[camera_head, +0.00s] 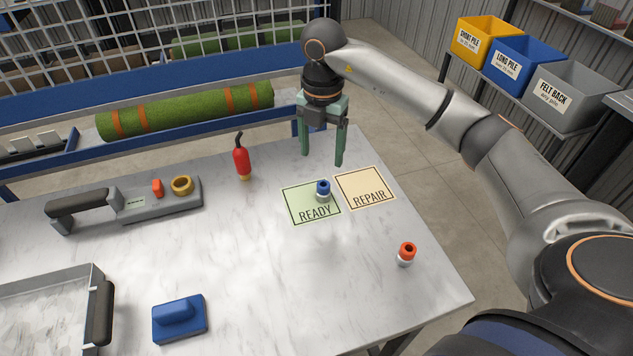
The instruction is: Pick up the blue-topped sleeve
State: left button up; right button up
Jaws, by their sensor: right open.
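The blue-topped sleeve (323,191) is a small white cylinder with a blue ring on top. It stands upright on the green READY card (297,204), near the card's right edge. My right gripper (322,160) points down, open and empty, above the far part of the table, behind the sleeve in the picture and apart from it. A similar sleeve with an orange-red top (406,254) stands on the bare table to the right. My left gripper is not in view.
The cream REPAIR card (365,188) lies empty beside the READY card. A red extinguisher-shaped bottle (242,160), a grey tool (130,203), a blue-handled block (179,319) and a metal tray (93,281) occupy the marble table's left part. The table's front middle is clear.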

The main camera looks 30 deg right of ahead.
send_over(323, 184)
notch_tip(323, 184, down, 5)
jog(key=shift+a+r, duration=0.1)
jog(key=shift+r, duration=0.05)
jog(key=shift+f+p, duration=0.6)
jog(key=shift+f, duration=2.6)
grip_shut()
